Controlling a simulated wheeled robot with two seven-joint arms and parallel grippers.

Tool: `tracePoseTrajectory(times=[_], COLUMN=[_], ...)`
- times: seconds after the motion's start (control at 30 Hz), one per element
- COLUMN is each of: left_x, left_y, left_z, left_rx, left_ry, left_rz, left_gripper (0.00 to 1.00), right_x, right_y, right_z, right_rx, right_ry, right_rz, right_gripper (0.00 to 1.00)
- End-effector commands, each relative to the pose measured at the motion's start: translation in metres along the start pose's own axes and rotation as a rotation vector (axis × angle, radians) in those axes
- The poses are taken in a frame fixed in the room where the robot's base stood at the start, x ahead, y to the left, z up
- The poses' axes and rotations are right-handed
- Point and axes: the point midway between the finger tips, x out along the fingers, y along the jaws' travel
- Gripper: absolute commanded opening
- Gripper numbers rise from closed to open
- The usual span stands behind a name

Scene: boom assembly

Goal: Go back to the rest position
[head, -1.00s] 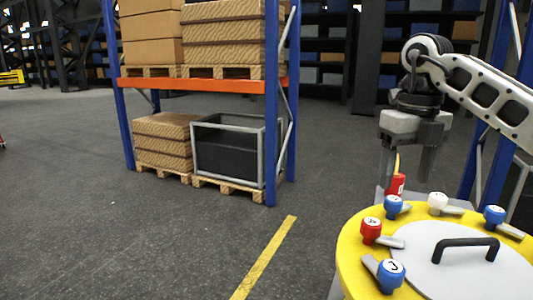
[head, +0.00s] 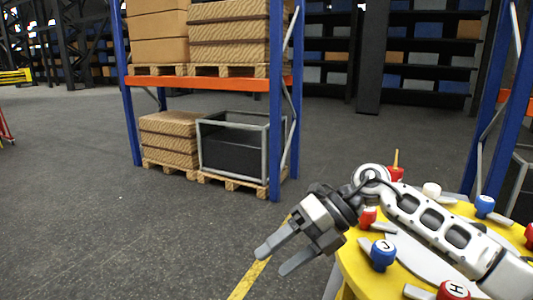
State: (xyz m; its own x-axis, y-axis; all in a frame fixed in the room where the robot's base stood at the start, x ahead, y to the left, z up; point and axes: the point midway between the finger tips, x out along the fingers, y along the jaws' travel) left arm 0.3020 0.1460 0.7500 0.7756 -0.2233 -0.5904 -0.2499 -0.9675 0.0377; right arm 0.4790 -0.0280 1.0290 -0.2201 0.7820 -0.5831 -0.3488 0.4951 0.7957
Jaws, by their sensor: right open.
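My right gripper (head: 283,254) is in the head view, left of the round yellow table. Its two grey fingers are apart and point down and left, over the floor and the yellow line, with nothing between them. Its arm comes in from the lower right and passes over the yellow table (head: 358,278), hiding much of its grey lid. Red, blue and white lettered knobs stand around the table, among them a blue one (head: 383,254), a red one (head: 452,291) and a white one (head: 431,190). My left gripper is not in view.
A blue and orange rack (head: 200,84) with boxes on pallets stands at the back left. A grey-framed black crate (head: 235,150) sits on its lower level. Another blue rack post (head: 497,100) rises at the right. The floor (head: 110,235) at the left is clear.

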Motion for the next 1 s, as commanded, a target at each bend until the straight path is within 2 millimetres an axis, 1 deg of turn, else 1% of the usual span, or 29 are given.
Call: tracePoseTrajectory(times=[0.03,0.1,0.13,0.2,0.23,0.27,0.33,0.37,0.4,0.47,0.5,0.57,0.6,0.67,0.7,0.77,0.8,0.9,1.0], left_x=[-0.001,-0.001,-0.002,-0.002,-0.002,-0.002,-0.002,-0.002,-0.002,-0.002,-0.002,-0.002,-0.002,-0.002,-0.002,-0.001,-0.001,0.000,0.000], left_y=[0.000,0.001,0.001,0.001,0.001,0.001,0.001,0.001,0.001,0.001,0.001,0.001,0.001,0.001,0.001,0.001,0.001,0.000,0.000], left_z=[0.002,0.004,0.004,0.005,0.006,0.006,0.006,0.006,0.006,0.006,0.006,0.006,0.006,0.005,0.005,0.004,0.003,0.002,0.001], left_rx=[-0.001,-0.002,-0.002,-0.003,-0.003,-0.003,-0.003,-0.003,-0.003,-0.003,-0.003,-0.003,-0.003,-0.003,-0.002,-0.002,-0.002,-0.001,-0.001], left_ry=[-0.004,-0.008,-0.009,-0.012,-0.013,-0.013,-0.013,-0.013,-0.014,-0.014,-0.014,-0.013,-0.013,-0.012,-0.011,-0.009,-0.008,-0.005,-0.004], left_rz=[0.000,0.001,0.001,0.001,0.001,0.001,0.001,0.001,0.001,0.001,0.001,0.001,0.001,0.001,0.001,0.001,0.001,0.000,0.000], left_gripper=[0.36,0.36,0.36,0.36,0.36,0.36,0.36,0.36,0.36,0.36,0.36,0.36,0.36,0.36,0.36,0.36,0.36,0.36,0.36], right_x=[0.028,0.050,0.055,0.061,0.061,0.060,0.056,0.053,0.049,0.046,0.045,0.046,0.049,0.056,0.062,0.072,0.079,0.094,0.104], right_y=[0.012,0.032,0.038,0.049,0.051,0.050,0.040,0.033,0.019,-0.007,-0.028,-0.063,-0.087,-0.123,-0.143,-0.168,-0.182,-0.204,-0.214], right_z=[-0.007,-0.010,-0.011,-0.011,-0.010,-0.010,-0.009,-0.009,-0.011,-0.018,-0.025,-0.042,-0.057,-0.085,-0.106,-0.138,-0.159,-0.204,-0.236], right_rx=[0.031,0.095,0.132,0.242,0.297,0.359,0.520,0.596,0.706,0.883,1.007,1.206,1.345,1.554,1.685,1.862,1.967,2.182,2.321], right_ry=[-0.030,-0.109,-0.147,-0.245,-0.290,-0.338,-0.456,-0.508,-0.579,-0.687,-0.757,-0.863,-0.931,-1.027,-1.079,-1.144,-1.180,-1.238,-1.269], right_rz=[0.163,0.381,0.469,0.665,0.743,0.817,0.972,1.030,1.100,1.185,1.231,1.277,1.294,1.299,1.290,1.263,1.238,1.174,1.117], right_gripper=[0.64,0.64,0.64,0.64,0.64,0.64,0.64,0.64,0.64,0.64,0.64,0.64,0.64,0.64,0.64,0.64,0.64,0.64,0.64])
